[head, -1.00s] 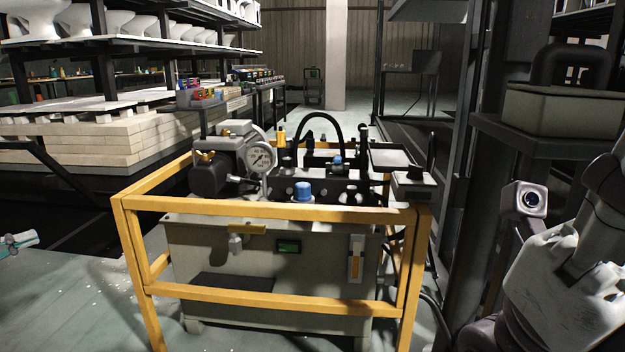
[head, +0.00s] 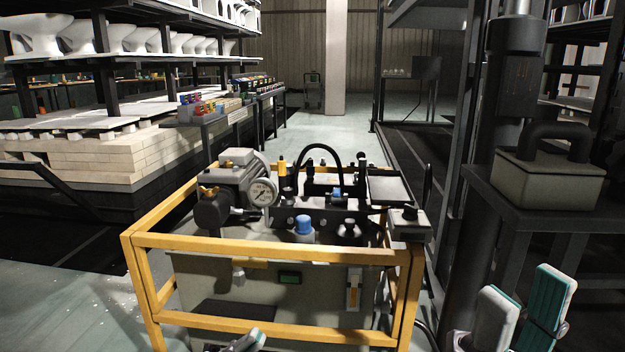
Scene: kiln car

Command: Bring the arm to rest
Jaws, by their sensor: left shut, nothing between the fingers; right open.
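My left gripper (head: 247,341) shows only in part at the bottom edge of the head view, in front of the lower yellow rail. Its fingers are together and hold nothing visible. My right gripper (head: 524,302) is at the bottom right, with its two teal-and-grey finger pads spread apart and nothing between them. It appears right of the yellow-framed unit. Most of both arms is out of view.
A hydraulic unit (head: 255,282) with a dial gauge (head: 263,192) stands inside a yellow guard frame (head: 190,241). A grey case (head: 548,181) with a dark handle rests on a dark stand at right. White ware (head: 140,40) fills the left racks. Pale floor is open at left.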

